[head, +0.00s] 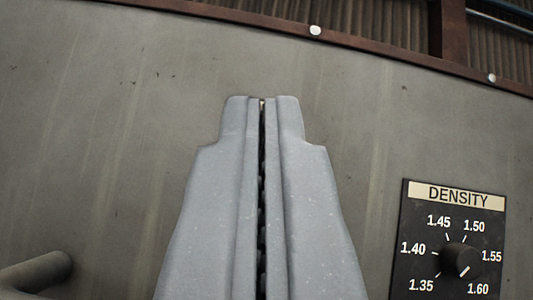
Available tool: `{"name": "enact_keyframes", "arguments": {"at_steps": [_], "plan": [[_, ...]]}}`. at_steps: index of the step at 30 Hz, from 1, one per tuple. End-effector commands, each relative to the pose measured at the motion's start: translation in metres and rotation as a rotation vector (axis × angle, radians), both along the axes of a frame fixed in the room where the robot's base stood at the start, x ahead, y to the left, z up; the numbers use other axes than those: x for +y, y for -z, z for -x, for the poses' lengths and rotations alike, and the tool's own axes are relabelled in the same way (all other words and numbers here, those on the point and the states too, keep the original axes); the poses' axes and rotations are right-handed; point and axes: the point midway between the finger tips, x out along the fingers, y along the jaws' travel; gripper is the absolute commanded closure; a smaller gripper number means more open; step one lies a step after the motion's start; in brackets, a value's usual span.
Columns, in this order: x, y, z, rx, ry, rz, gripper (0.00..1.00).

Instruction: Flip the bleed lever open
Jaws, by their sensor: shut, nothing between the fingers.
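My gripper (262,101) is in the middle of the head view, its two grey fingers pressed together and pointing up the picture, with nothing between them. It is in front of a large grey, streaked metal panel. I cannot make out a bleed lever for certain. A dark grey rounded bar (38,272) enters at the lower left edge; only its end shows, and I cannot tell whether it is the lever. It is apart from my gripper.
A black dial plate (408,232) labelled DENSITY, with a round knob (462,259) and numbers from 1.35 to 1.60, is at the lower right. The grey panel (130,120) is otherwise bare. A brown rail (390,50) with round bolts runs along the top, with corrugated sheet behind.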

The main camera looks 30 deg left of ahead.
Motion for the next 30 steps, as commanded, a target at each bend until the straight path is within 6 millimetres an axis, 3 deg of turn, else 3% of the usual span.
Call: {"name": "enact_keyframes", "arguments": {"at_steps": [18, 30], "plan": [[-0.027, 0.069, 0.033, 0.007, 0.002, 0.006, 1.00], [-0.034, 0.083, 0.041, 0.004, 0.004, 0.003, 1.00]]}}
